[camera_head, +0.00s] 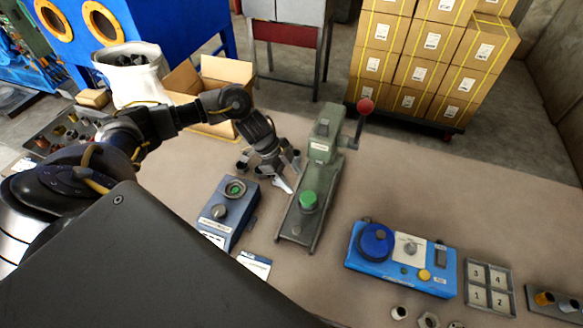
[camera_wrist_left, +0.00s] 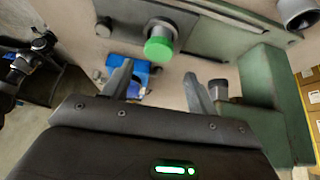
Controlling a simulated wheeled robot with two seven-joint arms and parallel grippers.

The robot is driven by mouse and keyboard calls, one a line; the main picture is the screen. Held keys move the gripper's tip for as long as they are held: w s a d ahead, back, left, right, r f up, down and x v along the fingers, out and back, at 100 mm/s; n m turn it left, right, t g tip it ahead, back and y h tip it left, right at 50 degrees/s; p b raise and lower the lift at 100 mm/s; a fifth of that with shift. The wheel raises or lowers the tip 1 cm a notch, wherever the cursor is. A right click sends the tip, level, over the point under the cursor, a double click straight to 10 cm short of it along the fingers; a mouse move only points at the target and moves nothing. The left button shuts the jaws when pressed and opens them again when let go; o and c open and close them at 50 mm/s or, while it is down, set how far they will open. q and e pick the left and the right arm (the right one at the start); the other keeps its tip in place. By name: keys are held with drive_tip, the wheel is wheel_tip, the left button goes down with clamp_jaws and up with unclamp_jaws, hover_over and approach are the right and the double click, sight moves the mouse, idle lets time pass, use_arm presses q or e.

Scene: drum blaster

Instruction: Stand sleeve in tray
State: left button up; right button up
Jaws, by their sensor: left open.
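My left gripper (camera_head: 288,173) is open, beside the green hand press (camera_head: 322,150) on its left side. In the left wrist view its two spread fingers (camera_wrist_left: 160,84) have nothing between them that I can see them touching. The press's green round piece (camera_head: 308,200) lies beyond the fingers in the left wrist view (camera_wrist_left: 159,44). Small metal ring-like pieces (camera_head: 399,312) stand at the table's front edge; I cannot tell which is the sleeve. A grey tray with numbered squares (camera_head: 464,280) lies at the right, its visible squares empty. A dark jointed part shows at the wrist view's left edge, its jaws unclear.
A blue-grey box with a green ring (camera_head: 222,226) stands left of the press. A blue device with a dial (camera_head: 392,272) stands right of it. A rack with orange and dark pieces (camera_head: 537,298) is at the far right. The table's back right is clear.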

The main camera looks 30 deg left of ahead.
sight(306, 196)
use_arm(q)
drive_tip(key=b+x, duration=0.6)
drive_tip(key=x, duration=0.1)
drive_tip(key=shift+f, duration=0.15)
drive_tip(key=shift+d+f+b, duration=0.3)
